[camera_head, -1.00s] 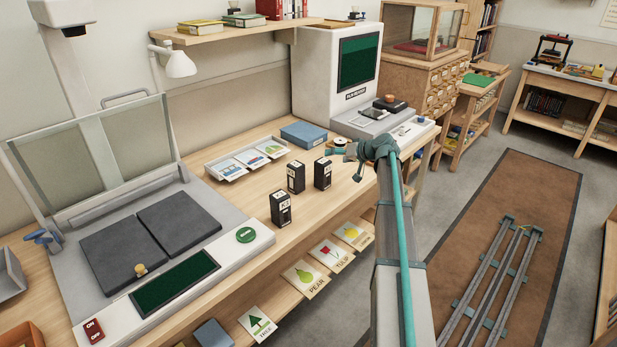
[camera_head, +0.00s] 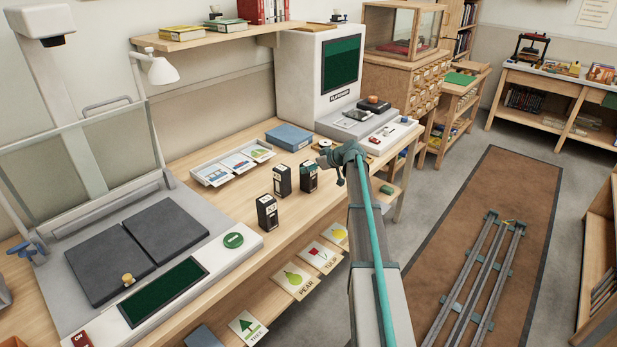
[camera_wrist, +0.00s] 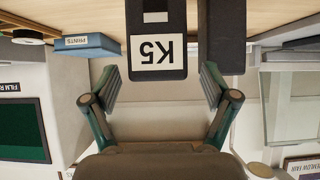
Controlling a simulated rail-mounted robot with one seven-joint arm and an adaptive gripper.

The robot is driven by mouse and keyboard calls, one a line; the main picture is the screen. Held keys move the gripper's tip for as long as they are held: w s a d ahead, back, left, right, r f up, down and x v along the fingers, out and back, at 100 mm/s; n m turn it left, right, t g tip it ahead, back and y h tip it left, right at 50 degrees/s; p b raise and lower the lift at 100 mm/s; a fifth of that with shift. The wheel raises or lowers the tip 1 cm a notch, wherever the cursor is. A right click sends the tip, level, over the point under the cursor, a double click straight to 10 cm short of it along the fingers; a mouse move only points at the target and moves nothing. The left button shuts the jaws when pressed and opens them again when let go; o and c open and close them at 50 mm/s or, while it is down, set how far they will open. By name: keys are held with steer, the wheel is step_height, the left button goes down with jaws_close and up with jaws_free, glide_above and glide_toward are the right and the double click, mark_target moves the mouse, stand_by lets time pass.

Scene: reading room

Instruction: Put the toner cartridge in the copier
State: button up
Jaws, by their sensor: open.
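In the wrist view a cartridge labelled K5 (camera_wrist: 157,58), upside down, shows ahead between the open fingers (camera_wrist: 158,85), with nothing gripped. Another dark box (camera_wrist: 222,40) shows beside it, partly cut off. I cannot tell which machine is the copier.
A flat machine with a raised glass lid (camera_head: 120,150) and dark pads fills the left. A white film reader (camera_head: 322,75) stands at the back. A card tray (camera_head: 232,165) and a blue box (camera_head: 292,137) lie behind the cartridges. Picture cards (camera_head: 295,278) line the shelf below.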

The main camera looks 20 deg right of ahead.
steer(key=p+x, duration=0.2)
steer(key=x, duration=0.3)
steer(key=shift+d+f, duration=0.1)
steer(key=shift+f, duration=0.05)
steer(key=shift+s, duration=0.15)
steer(key=c, duration=1.4)
steer(key=shift+c, duration=0.5)
